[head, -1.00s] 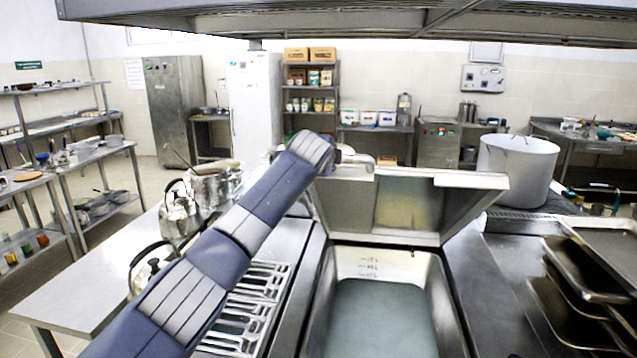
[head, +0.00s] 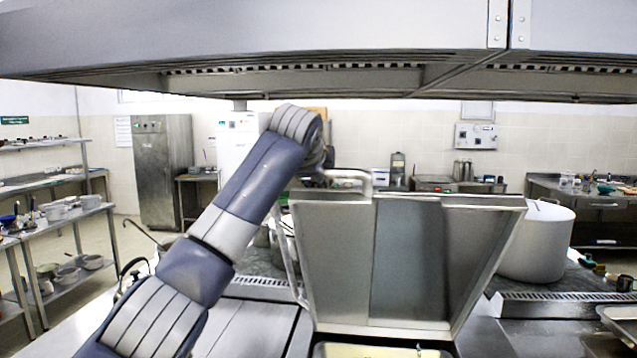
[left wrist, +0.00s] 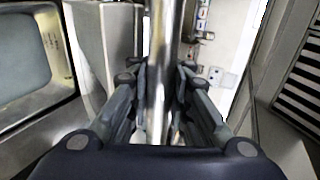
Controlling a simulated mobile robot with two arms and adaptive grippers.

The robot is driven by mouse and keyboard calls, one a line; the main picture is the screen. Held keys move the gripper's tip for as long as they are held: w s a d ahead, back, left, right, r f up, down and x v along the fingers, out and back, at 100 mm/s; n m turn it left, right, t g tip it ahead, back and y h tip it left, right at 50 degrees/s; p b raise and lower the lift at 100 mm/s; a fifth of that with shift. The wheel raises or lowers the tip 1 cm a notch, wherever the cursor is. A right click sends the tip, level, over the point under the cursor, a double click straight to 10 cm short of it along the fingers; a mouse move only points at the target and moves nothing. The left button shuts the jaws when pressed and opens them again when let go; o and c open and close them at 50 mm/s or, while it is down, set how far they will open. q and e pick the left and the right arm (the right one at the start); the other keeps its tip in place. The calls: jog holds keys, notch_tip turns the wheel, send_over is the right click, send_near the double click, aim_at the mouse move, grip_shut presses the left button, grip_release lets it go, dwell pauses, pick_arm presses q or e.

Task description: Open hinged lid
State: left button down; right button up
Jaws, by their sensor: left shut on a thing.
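The hinged lid (head: 412,262) of the steel braising pan stands raised, its inner face towards me in the head view. Its bar handle (head: 352,175) shows at the upper left edge of the lid. My left arm reaches up from the lower left to this handle. In the left wrist view my left gripper (left wrist: 157,80) is shut on the bright handle bar (left wrist: 160,40), one finger on each side. In the head view the fingers are mostly hidden behind the wrist. Only a strip of the pan's basin (head: 375,350) shows at the bottom edge. My right gripper is not in view.
A steel exhaust hood (head: 300,50) spans the top, above the lid and my arm. A large pale stockpot (head: 540,243) stands right of the lid. Trays (head: 615,320) lie at the lower right. A kettle (head: 130,280) is partly behind my arm on the left.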

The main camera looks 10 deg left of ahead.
pick_arm(q)
jog(key=shift+r, duration=0.15)
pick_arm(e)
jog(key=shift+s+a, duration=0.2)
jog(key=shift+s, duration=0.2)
pick_arm(q)
jog(key=c, duration=1.5)
grip_release()
jog(key=shift+r, duration=0.1)
jog(key=shift+o, duration=0.2)
jog(key=shift+s+r, duration=0.1)
jog(key=shift+s, duration=0.2)
jog(key=v, duration=1.2)
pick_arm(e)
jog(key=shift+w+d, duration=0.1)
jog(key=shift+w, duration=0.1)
